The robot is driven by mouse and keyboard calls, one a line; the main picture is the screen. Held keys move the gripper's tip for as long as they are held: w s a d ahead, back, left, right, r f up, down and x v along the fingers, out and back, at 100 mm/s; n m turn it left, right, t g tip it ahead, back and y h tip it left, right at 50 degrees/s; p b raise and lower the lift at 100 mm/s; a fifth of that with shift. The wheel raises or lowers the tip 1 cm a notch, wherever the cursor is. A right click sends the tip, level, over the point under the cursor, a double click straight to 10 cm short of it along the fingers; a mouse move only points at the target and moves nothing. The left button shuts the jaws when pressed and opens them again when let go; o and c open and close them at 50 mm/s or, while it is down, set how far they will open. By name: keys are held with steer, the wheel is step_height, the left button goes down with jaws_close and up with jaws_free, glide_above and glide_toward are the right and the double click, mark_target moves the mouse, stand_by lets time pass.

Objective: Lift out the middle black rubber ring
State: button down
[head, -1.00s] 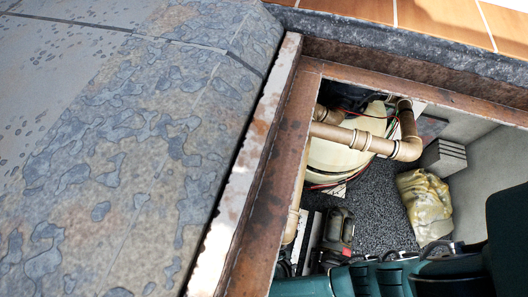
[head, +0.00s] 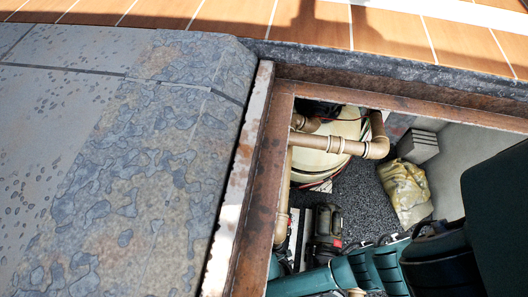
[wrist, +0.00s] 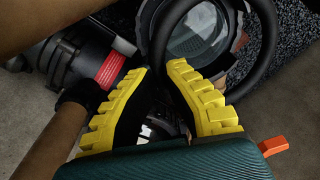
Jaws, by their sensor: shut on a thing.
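My gripper (wrist: 160,72) has yellow toothed fingers, and its tips close around a section of a thick black rubber ring (wrist: 270,40) in the wrist view. The ring's loop extends up and right from the fingertips. A round clear lid (wrist: 195,32) with a grey rim shows through the loop. Whether the ring still touches the housing beneath is unclear. The fingers hide part of the ring. In the head view my green arm reaches down into the pit, and I cannot make out the gripper or the ring there.
Tan pipes (head: 345,146) cross the pit by a cream tank (head: 330,160). A black pump (head: 325,232) stands on dark gravel, with a yellowish sack (head: 403,190) to its right. The rusty pit frame (head: 262,190) borders the opening. A red label (wrist: 112,70) marks the black pump housing.

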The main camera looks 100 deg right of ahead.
steer(key=s+r+p, duration=0.1)
steer(key=r+p, duration=0.7)
steer(key=s+a+r+p, duration=0.1)
steer(key=s+r+p, duration=0.1)
steer(key=r+p, duration=0.6)
steer(key=shift+s+r+p, duration=0.25)
steer(key=shift+s+p, duration=0.05)
steer(key=shift+p, duration=0.1)
